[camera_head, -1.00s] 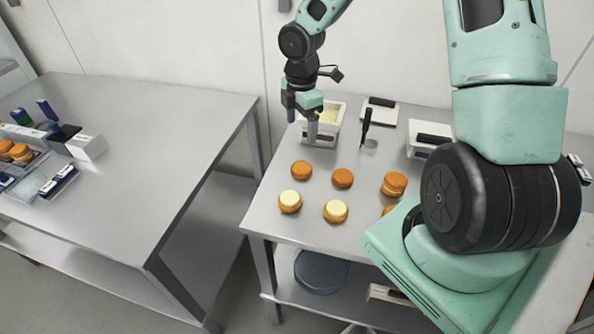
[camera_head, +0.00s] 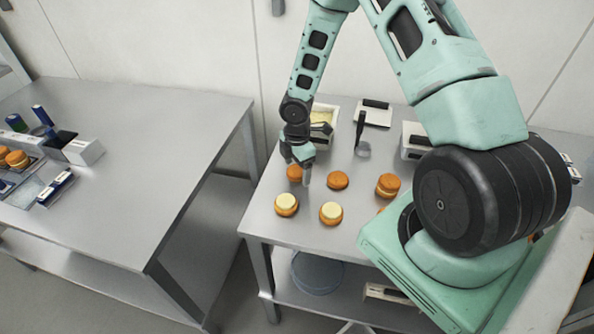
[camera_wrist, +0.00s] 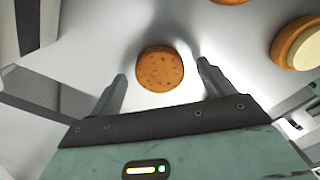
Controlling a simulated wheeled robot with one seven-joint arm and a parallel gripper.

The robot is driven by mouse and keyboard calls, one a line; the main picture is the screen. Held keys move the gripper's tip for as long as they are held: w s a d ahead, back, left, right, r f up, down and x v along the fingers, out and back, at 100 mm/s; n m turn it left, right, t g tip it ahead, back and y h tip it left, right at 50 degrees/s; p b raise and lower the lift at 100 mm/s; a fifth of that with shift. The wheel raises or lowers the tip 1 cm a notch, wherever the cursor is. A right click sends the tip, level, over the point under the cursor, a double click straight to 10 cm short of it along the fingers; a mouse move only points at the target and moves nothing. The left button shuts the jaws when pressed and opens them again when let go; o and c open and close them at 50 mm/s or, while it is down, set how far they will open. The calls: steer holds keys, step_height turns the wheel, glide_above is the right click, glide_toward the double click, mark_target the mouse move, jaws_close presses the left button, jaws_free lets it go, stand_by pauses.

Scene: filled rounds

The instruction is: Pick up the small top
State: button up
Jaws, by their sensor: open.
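A small round orange-brown top (camera_head: 294,173) lies flat on the right-hand metal table, at the left end of the back row of rounds. In the wrist view the speckled top (camera_wrist: 160,69) lies between my two spread fingers, with a gap on both sides. My gripper (camera_head: 297,171) is open and empty, low over this top and pointing down; it also shows in the wrist view (camera_wrist: 162,72). A second plain top (camera_head: 338,180) lies to its right. Two rounds with pale filling, a left one (camera_head: 286,204) and a right one (camera_head: 331,213), sit in front.
A capped round (camera_head: 387,186) stands farther right, near my arm. A white tub (camera_head: 325,115) of pale filling and a dark-handled tool (camera_head: 361,135) are behind. A second metal table (camera_head: 150,150) on the left holds trays and boxes. Its right part is bare.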

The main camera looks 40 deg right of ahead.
steer(key=shift+f, duration=0.25)
steer(key=c, duration=0.8)
steer(key=shift+r, duration=0.1)
